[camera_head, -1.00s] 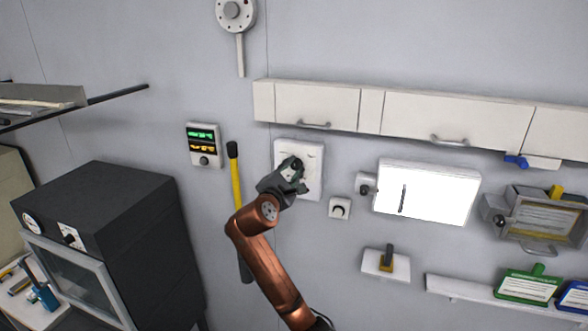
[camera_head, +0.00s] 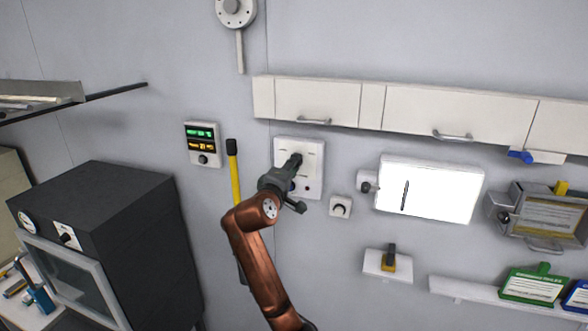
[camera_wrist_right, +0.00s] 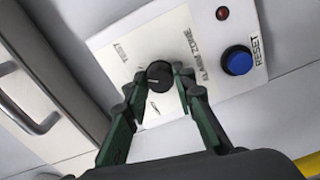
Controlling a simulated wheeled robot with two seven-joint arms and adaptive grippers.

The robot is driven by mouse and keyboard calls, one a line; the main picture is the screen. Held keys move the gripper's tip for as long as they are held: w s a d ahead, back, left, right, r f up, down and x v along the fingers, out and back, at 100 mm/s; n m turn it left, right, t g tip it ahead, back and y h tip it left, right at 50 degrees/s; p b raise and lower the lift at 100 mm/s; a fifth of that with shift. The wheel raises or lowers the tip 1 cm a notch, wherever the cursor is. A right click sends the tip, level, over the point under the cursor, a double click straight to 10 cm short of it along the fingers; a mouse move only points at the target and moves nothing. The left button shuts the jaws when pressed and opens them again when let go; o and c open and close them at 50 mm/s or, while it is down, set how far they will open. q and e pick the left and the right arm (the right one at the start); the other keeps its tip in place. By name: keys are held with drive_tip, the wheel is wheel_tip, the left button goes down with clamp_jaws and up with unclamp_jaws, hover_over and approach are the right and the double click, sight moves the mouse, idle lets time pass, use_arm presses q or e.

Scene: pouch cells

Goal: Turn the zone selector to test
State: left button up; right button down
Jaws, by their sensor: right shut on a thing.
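The zone selector is a round black knob with a white pointer line (camera_wrist_right: 158,75) on a white wall panel (camera_head: 316,152). The wrist view shows the panel close up (camera_wrist_right: 110,48), with lettering ending in "ZONE" beside the knob; the small position marks are too blurred to read. My right gripper (camera_head: 297,160) reaches the panel from below. In the right wrist view its dark green fingers (camera_wrist_right: 160,82) stand on both sides of the knob, shut on it. In the head view the gripper mostly hides the knob. My left gripper is not in view.
A blue RESET button (camera_wrist_right: 237,60) and a red lamp (camera_wrist_right: 222,13) sit on the same panel. Cabinets (camera_head: 318,102) hang just above. A small dial (camera_head: 340,207) is to the right. A yellow-handled bar (camera_head: 235,180) and a display box (camera_head: 203,145) are to the left.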

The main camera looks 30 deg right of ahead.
drive_tip(key=shift+f+m, duration=0.1)
drive_tip(key=shift+m, duration=0.4)
idle(0.3)
drive_tip(key=c, duration=1.6)
unclamp_jaws()
drive_tip(key=shift+a, duration=0.1)
drive_tip(key=v, duration=1.1)
drive_tip(key=shift+s+a, duration=0.3)
